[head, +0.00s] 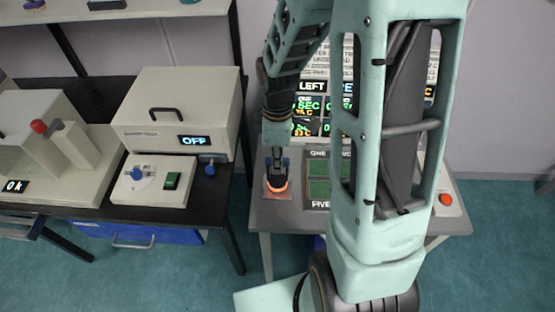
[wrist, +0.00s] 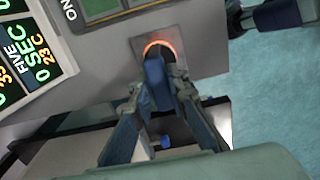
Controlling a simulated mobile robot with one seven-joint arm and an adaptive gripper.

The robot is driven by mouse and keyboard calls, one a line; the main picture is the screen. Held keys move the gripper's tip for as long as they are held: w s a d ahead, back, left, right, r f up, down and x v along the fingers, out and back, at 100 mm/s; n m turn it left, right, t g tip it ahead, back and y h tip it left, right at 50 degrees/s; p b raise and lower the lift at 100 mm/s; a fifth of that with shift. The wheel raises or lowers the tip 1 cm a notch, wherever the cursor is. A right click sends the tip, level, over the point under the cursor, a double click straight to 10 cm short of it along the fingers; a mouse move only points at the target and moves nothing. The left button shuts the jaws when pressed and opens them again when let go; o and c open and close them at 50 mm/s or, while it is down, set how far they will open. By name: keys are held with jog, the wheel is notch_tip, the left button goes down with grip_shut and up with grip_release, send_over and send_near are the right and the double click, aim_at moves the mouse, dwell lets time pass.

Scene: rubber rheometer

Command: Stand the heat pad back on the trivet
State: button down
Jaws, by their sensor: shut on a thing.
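My gripper (head: 277,164) points down at the left part of the grey table, shut on the blue upright grip of the heat pad (wrist: 155,72). The pad's low end shows a glowing orange rim, also seen in the head view (head: 279,187). The pad looks upright. It is over the trivet, a small flat square plate (wrist: 137,44) on the table near its left edge. Whether the pad touches the plate or is just above it, I cannot tell. The fingers hide part of the grip.
A green-panelled board (head: 318,166) lies just right of the pad, with lit timer displays (head: 307,103) behind it. A red button (head: 445,199) is at the table's right. A dark bench with a cream machine (head: 180,112) stands left, across a gap.

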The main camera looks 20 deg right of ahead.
jog(key=shift+f, duration=0.3)
jog(key=c, duration=1.8)
grip_release()
notch_tip(320, 180, up, 12)
jog(key=shift+w+b, duration=0.1)
jog(key=shift+b, duration=0.2)
